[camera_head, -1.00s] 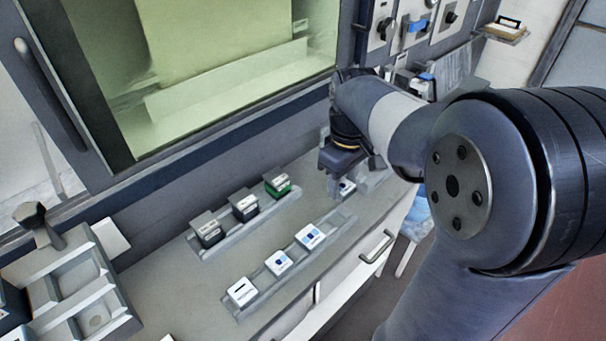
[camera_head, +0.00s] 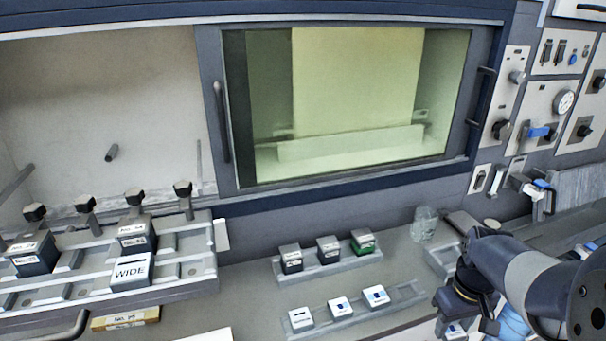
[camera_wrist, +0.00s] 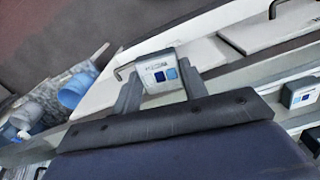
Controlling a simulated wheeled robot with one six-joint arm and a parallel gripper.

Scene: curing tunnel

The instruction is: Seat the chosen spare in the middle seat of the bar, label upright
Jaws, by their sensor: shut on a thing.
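My gripper (camera_wrist: 160,92) is shut on a small white-faced block (camera_wrist: 158,70), its face marked with small text and two blue squares. In the head view my gripper (camera_head: 455,318) is at the lower right, with part of the held block (camera_head: 455,331) below it. It is just right of the front tray (camera_head: 408,297), which carries white-topped blocks (camera_head: 302,318), (camera_head: 341,306) and (camera_head: 376,296). At the left, a stepped grey rack (camera_head: 190,271) with black knobs holds a block labelled WIDE (camera_head: 131,270) and dark blocks with "No." labels (camera_head: 137,236). The rack's seats are partly hidden.
A back tray (camera_head: 325,268) holds two dark blocks (camera_head: 291,259) and (camera_head: 328,250) and a green one (camera_head: 363,242). A clear glass (camera_head: 424,224) stands behind. The bench between rack and trays is largely clear.

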